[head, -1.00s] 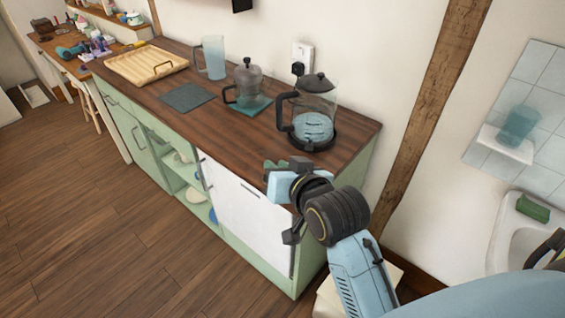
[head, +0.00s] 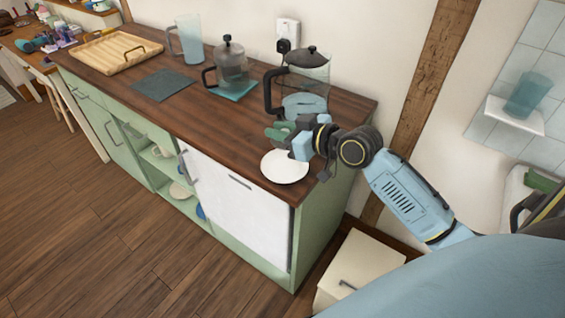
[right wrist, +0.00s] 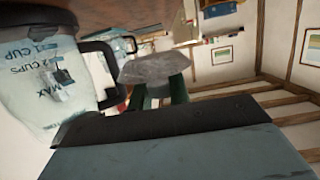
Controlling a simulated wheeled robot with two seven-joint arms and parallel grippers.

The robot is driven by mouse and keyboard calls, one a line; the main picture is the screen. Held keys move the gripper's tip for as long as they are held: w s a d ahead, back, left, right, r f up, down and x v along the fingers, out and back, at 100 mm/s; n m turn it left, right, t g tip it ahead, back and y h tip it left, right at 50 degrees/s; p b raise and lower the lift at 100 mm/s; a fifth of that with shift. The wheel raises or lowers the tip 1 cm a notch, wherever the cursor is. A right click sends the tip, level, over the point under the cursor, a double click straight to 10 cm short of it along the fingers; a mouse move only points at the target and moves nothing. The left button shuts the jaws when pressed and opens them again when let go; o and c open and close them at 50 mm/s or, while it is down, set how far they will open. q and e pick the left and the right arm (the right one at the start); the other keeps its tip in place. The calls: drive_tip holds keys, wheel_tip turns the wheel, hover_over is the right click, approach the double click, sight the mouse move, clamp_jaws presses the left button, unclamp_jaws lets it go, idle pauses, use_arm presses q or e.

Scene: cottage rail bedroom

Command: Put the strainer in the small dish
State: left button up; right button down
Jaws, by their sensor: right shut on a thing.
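The small dish (head: 284,168) is a white round plate near the front right corner of the wooden counter, and it looks empty. My right gripper (head: 279,132) is just above and behind the dish in the head view, beside the glass kettle. It is shut on a small pale grey thing, which I take to be the strainer (right wrist: 155,68), at the green fingertips in the right wrist view. In the head view the strainer cannot be made out clearly at the fingertips. My left gripper is not in view.
The glass kettle (head: 304,82) with a black handle stands close behind my right gripper. A French press (head: 231,66), a dark mat (head: 160,85), a blue jug (head: 189,40) and a wooden tray (head: 108,50) stand farther left. The counter's front middle is clear.

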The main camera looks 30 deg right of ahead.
sight(280, 165)
wheel_tip(280, 165, down, 4)
drive_tip(key=shift+r+b, duration=0.25)
drive_tip(key=shift+b, duration=0.1)
wheel_tip(280, 165, down, 4)
drive_tip(key=shift+f+b, duration=0.1)
drive_tip(key=shift+b, duration=0.5)
drive_tip(key=shift+f, duration=0.15)
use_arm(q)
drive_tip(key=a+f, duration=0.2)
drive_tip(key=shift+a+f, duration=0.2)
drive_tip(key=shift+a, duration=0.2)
use_arm(e)
drive_tip(key=shift+f, duration=0.1)
drive_tip(key=c, duration=1.3)
unclamp_jaws()
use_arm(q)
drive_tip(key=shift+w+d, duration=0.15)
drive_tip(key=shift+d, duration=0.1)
